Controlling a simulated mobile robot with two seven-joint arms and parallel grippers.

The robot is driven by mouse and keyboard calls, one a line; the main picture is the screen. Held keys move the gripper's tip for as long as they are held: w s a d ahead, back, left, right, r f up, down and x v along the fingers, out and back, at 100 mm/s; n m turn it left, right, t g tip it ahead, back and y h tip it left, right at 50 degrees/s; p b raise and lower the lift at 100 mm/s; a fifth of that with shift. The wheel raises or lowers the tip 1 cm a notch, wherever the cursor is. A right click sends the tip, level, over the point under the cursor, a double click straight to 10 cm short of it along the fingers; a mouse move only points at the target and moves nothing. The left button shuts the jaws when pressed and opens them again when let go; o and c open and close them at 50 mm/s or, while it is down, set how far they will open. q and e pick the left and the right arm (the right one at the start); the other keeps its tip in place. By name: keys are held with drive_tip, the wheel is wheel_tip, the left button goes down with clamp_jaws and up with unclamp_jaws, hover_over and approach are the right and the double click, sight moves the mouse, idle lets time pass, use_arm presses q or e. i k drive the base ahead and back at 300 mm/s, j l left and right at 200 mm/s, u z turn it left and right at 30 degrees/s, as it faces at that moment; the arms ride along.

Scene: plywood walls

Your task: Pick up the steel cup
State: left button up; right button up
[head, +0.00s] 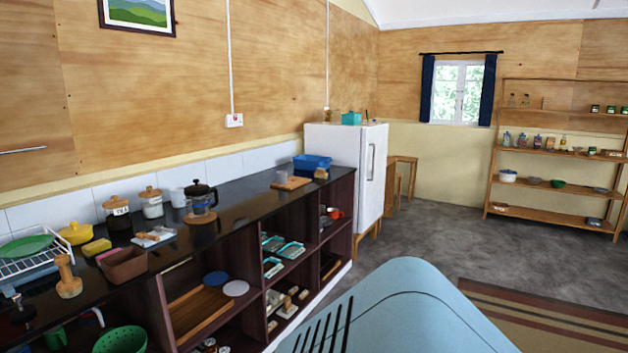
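A small grey cup (282,177) stands at the back of the wooden board on the dark counter, left of the fridge. It may be the steel cup, but it is too small to be sure of its metal. Another pale cup (177,197) stands on the counter beside the black-lidded glass pot. Neither of my grippers is in the head view.
The black counter (238,195) runs along the left wall, with open shelves below. A glass pot (201,199), jars (151,203) and a dish rack (28,262) crowd its near part. A white fridge (345,170) stands at its far end. Grey floor (440,220) is open to the right.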

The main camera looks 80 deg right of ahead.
sight(281, 175)
drive_tip(key=z, duration=2.35)
drive_tip(key=i+l+z, duration=0.25)
drive_tip(key=i, duration=0.3)
drive_tip(key=i+z, duration=0.25)
drive_tip(key=i, duration=1.75)
drive_tip(key=i+l+u, duration=0.15)
drive_tip(key=i, duration=0.3)
drive_tip(key=i+u, duration=0.15)
drive_tip(key=i, duration=0.3)
drive_tip(key=i+l+u, duration=0.1)
drive_tip(key=i+l, duration=0.15)
drive_tip(key=i, duration=0.15)
drive_tip(key=i+l+u, duration=0.15)
drive_tip(key=i, duration=0.3)
